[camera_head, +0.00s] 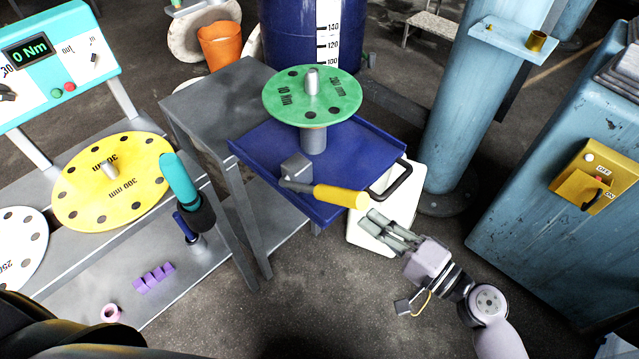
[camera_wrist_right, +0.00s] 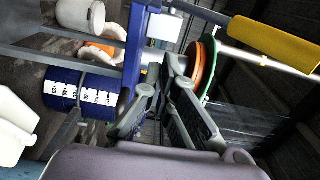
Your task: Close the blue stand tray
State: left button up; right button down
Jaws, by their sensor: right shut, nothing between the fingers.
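The blue stand tray (camera_head: 358,150) sticks out to the right from under the top of a grey stand (camera_head: 215,90) in the head view. A black handle (camera_head: 404,178) is on its right side. Its blue edge (camera_wrist_right: 133,55) also shows in the right wrist view. My right gripper (camera_head: 374,223) is shut and empty, just off the tray's front right corner and below the handle; it also shows in the wrist view (camera_wrist_right: 166,75). Whether it touches the tray cannot be told. My left gripper is not in view.
A green disc (camera_head: 335,92) on a post and a yellow-handled hammer (camera_head: 340,195) are on the tray, the handle overhanging its edge. A white container (camera_head: 400,220) stands below the handle. A blue column (camera_head: 470,110) and a blue cabinet (camera_head: 560,170) stand right.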

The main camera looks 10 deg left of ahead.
aim_at(309, 175)
jog(key=p+x, duration=0.1)
jog(key=x, duration=0.3)
jog(key=p+x, duration=0.1)
jog(key=x, duration=0.3)
jog(key=r+p+x, duration=0.1)
jog(key=x, duration=0.3)
jog(key=shift+a+p, duration=0.35)
jog(key=shift+x, duration=0.75)
jog(key=shift+f, duration=0.15)
